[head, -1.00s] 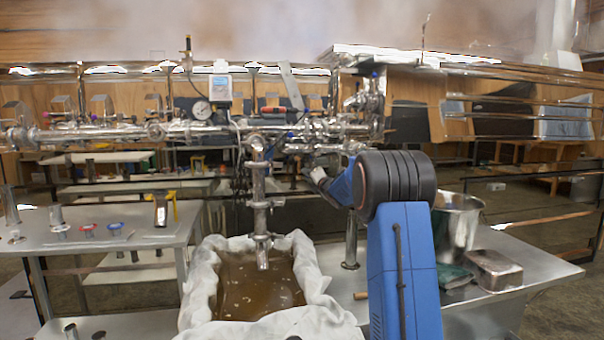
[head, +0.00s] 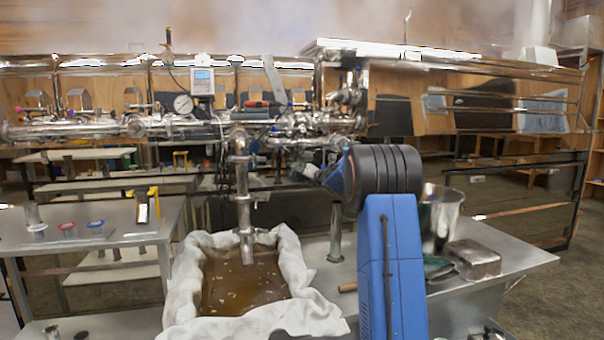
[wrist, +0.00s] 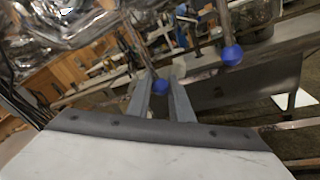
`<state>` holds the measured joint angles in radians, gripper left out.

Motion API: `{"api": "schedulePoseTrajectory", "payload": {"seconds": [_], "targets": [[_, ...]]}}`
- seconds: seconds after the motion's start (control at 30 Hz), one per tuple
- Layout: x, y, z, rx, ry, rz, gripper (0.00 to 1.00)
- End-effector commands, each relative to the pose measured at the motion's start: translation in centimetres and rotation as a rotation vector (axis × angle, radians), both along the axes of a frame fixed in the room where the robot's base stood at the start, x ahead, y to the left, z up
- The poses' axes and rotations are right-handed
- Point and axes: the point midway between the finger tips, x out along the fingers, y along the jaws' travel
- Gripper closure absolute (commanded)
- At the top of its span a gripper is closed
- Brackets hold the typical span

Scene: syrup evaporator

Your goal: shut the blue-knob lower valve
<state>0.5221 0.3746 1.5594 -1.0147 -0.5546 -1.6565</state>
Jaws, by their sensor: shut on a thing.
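In the wrist view, my gripper (wrist: 160,97) has its two grey fingers close around a round blue knob (wrist: 160,87) on a thin metal lever. A second blue knob (wrist: 231,55), on another lever, hangs to the right, apart from the fingers. I cannot tell from these views which one belongs to the lower valve. In the head view, my blue and black arm reaches to the shiny pipework (head: 300,130), and my gripper and the held knob are hidden behind it.
A cloth-lined trough (head: 300,275) of brown liquid stands below a vertical pipe (head: 242,185). A metal bucket (head: 440,215) and a metal pan (head: 474,259) stand on the right table. Red and blue handled pieces (head: 80,225) lie on the left table.

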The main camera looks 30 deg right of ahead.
Motion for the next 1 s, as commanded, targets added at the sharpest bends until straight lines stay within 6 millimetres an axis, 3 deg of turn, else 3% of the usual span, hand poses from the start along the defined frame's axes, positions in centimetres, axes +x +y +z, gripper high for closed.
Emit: {"api": "schedulePoseTrajectory", "payload": {"seconds": [0.23,0.27,0.33,0.73,1.0], "targets": [[-0.1,-0.3,0.2,0.001,-0.002,-0.005,1.0],[-0.1,-0.3,0.2,0.001,-0.003,-0.005,0.78],[-0.1,-0.3,0.2,0.0,-0.003,-0.005,0.62],[-0.6,-0.2,0.2,0.0,-0.002,-0.002,0.62],[-4.6,0.0,0.4,-0.001,-0.002,-0.005,0.62]]}}
